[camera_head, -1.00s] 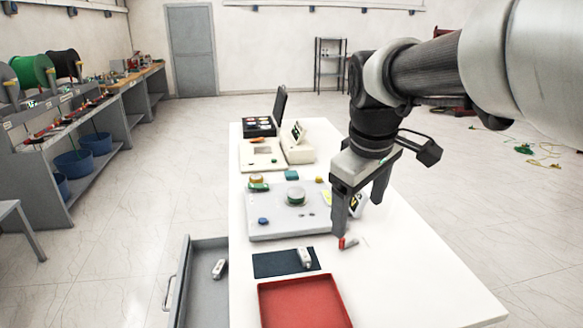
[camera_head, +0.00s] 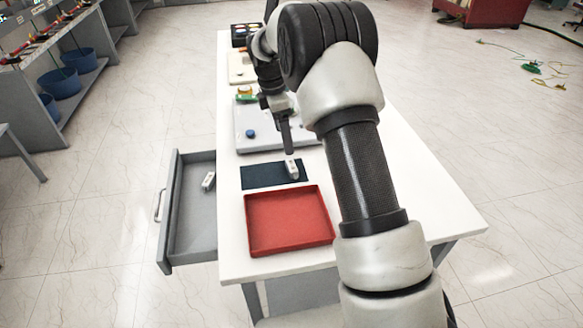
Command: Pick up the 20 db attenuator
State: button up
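A small white block-like part (camera_head: 292,171) lies on the dark mat (camera_head: 262,177), near the mat's right end. A similar small white part (camera_head: 208,181) lies in the open grey drawer (camera_head: 190,225). Any labels are too small to read, so I cannot tell which is the 20 dB attenuator. My gripper (camera_head: 289,152) points down right at the part on the mat, its fingertips at or just above it. The fingers overlap in this view, so their opening and any contact are hidden.
A red tray (camera_head: 250,246) sits at the table's front, close to the mat. A grey panel (camera_head: 245,135) with a blue knob (camera_head: 250,133) stands behind the mat. My arm covers the table's middle right. The front right of the white table (camera_head: 440,205) is clear.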

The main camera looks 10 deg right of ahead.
send_over(292, 165)
jog(key=a, duration=0.2)
notch_tip(292, 165, down, 6)
jog(key=shift+d+f+p, duration=0.2)
jog(key=shift+d+f, duration=0.05)
jog(key=shift+f, duration=0.7)
jog(key=shift+d+f+p, duration=0.25)
jog(key=shift+d+f, duration=0.05)
jog(key=shift+f, duration=0.7)
jog(key=shift+d+f+p, duration=0.2)
jog(key=shift+d+f, duration=0.05)
jog(key=shift+f, duration=0.7)
jog(key=c, duration=1.2)
